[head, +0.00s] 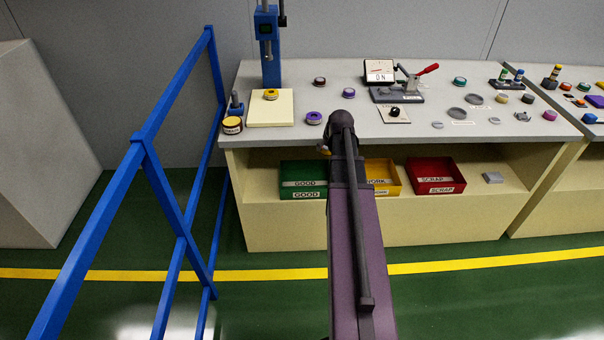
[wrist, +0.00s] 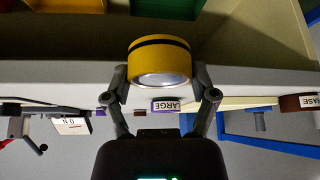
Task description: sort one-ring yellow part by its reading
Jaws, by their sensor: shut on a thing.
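My gripper (wrist: 161,84) is shut on the one-ring yellow part (wrist: 160,62), a short yellow cylinder with one black band and a pale round end face. In the head view my arm hides most of the gripper and the held part, in front of the table's front edge. The dial gauge (head: 380,70) with an "ON" label stands at the back of the table; its reading is too small to tell. On the shelf below are the green GOOD bin (head: 303,194), the yellow bin (head: 382,191), its label partly hidden, and the red SCRAP bin (head: 434,188).
The table (head: 330,97) carries a red-handled clamp fixture (head: 400,93), a blue press (head: 268,45), a cream plate (head: 284,114) with a yellow part on it, and several small round parts. A blue railing (head: 150,125) stands left. Green floor in front is clear.

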